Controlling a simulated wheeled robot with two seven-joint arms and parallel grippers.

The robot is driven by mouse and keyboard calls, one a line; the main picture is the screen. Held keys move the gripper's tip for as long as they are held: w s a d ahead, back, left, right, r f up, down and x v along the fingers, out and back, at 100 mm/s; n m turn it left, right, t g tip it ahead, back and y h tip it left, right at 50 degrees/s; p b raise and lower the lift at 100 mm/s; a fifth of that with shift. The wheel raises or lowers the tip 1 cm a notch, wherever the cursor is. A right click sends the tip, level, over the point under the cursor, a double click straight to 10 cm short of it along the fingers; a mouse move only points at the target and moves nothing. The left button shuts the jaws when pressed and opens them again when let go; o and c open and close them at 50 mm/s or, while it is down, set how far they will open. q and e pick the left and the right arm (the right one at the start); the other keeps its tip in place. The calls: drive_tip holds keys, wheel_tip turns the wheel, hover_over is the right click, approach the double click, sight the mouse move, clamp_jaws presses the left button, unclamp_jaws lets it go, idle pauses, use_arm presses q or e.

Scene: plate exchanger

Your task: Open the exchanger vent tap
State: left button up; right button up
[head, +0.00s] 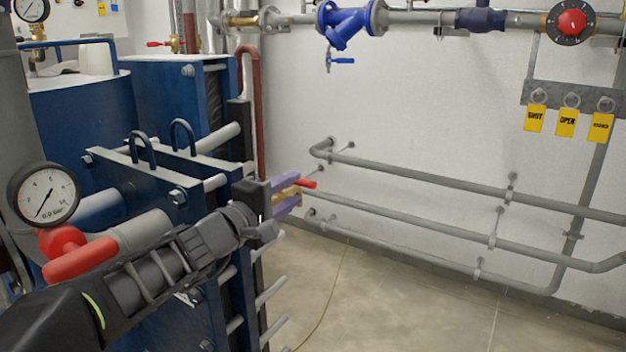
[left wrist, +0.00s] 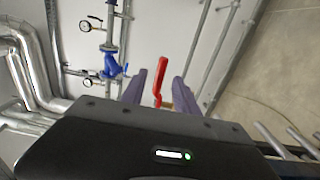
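The vent tap has a red lever (head: 306,184) and a brass body (head: 284,195), beside the blue plate exchanger (head: 120,185). My left gripper (head: 292,190) reaches in from the left, with its purple fingers on either side of the tap. In the left wrist view the red lever (left wrist: 160,82) stands between the two spread fingers (left wrist: 159,76), with a visible gap to each side. The fingers are open and do not appear to touch the lever. Part of the brass body is hidden by the fingers. My right gripper is not in view.
A pressure gauge (head: 44,194) and a red handle (head: 80,258) are near my left arm. Grey pipes (head: 420,180) run along the white wall at right. A blue strainer (head: 345,22) and yellow tags (head: 567,122) hang higher up. The floor (head: 400,300) at right is clear.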

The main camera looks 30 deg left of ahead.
use_arm(q)
drive_tip(key=shift+w, duration=0.15)
drive_tip(key=w, duration=0.7)
drive_tip(key=shift+w, duration=0.3)
drive_tip(key=shift+a, duration=0.1)
drive_tip(key=shift+c, duration=0.6)
clamp_jaws()
idle(0.4)
